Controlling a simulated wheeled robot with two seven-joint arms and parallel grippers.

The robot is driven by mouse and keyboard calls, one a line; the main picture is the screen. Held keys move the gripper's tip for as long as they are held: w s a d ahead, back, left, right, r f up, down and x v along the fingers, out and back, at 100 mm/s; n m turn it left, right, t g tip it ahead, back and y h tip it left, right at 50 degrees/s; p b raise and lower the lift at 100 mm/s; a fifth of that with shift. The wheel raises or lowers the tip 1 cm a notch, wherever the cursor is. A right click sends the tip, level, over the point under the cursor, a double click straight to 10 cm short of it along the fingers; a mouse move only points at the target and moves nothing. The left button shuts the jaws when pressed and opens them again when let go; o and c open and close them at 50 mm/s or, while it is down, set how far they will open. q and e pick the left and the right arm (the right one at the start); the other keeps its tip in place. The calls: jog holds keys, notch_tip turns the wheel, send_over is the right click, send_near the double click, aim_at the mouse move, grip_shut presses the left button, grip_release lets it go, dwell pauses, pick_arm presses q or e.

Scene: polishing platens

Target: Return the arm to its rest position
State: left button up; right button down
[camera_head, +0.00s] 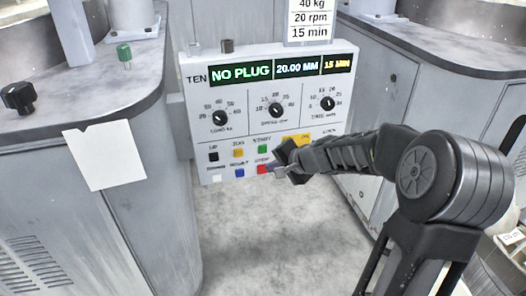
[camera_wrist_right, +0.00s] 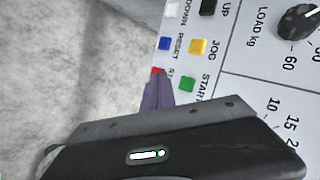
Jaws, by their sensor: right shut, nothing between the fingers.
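My right arm comes in from the right in the head view, and its gripper (camera_head: 282,171) is at the lower part of the white control panel (camera_head: 255,125). In the right wrist view the gripper (camera_wrist_right: 157,80) is shut and empty, with its tips at the red button (camera_wrist_right: 157,70). I cannot tell whether they touch it. The red button also shows in the head view (camera_head: 263,169), partly hidden by the gripper. The green button (camera_wrist_right: 187,84) is beside the tips. The panel display (camera_head: 240,73) reads NO PLUG, 20.00 MM and 15 MIN. My left gripper is not in view.
Grey cabinets stand left (camera_head: 60,200) and right (camera_head: 440,60) of the panel. A green plug-like piece (camera_head: 124,53) and a black knob (camera_head: 18,97) are on the left cabinet top. A blank paper (camera_head: 104,155) hangs at its edge. The floor (camera_head: 260,240) below the panel is clear.

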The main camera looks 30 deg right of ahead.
dwell(0.4)
jog(key=s+a+f+n+g, duration=0.25)
jog(key=a+f, duration=0.25)
jog(key=f, duration=0.5)
jog(key=s+a+f+n+g, duration=0.1)
jog(key=s+a+f+n, duration=0.3)
jog(key=f, duration=0.6)
jog(key=s+a+f+n+g+y, duration=0.25)
jog(key=s+a+f, duration=0.45)
jog(key=s+a, duration=0.45)
jog(key=s+a+f+n+g+y, duration=0.1)
jog(key=s+a+f+n+g, duration=0.25)
jog(key=s+a+f, duration=0.8)
jog(key=w+a+r+p, duration=0.1)
jog(key=r+p, duration=1.1)
jog(key=r, duration=0.2)
jog(key=w+a+r+p, duration=0.2)
jog(key=r+p, duration=0.9)
jog(key=r, duration=0.3)
jog(key=shift+a+p, duration=0.3)
jog(key=shift+p, duration=0.1)
